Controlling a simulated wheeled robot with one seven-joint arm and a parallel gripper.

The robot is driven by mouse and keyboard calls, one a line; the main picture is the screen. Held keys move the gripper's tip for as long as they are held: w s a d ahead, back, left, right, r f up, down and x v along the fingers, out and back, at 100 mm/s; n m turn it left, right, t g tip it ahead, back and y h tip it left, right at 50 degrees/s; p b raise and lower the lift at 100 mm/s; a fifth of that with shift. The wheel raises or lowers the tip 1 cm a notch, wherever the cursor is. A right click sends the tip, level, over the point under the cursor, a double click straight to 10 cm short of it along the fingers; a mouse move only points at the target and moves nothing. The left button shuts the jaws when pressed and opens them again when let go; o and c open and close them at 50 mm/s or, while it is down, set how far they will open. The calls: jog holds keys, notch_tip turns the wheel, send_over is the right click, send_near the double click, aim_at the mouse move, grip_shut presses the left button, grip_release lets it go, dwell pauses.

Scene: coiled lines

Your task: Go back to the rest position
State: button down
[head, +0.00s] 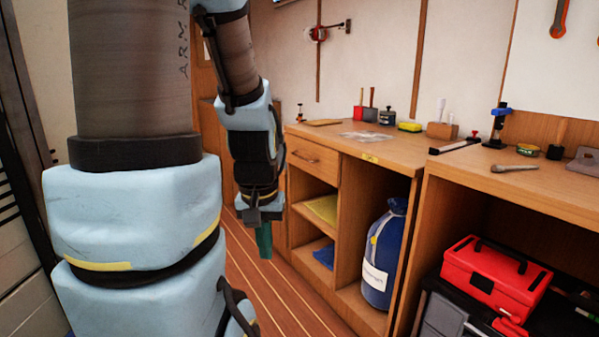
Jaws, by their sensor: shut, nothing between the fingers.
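My gripper (264,248) hangs at the end of my arm, left of the middle of the head view, pointing down. Its teal fingers are together, with nothing seen held between them. It is above the plank floor (290,300), in front of the left end of the wooden workbench (345,145), and appears apart from it. My large pale blue and brown arm links fill the left of the view and hide what lies behind them.
A blue bag (383,255) stands in the bench's lower opening. A red toolbox (492,278) sits at the lower right. Small tools, a yellow-and-black item (409,127) and a brush (513,168) lie on the bench tops. The closed drawer (314,160) faces my gripper's side.

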notch_tip(320, 180, up, 14)
jog(key=p, duration=1.1)
jog(key=shift+p, duration=0.35)
jog(key=c, duration=1.6)
grip_release()
jog(key=shift+f, duration=0.15)
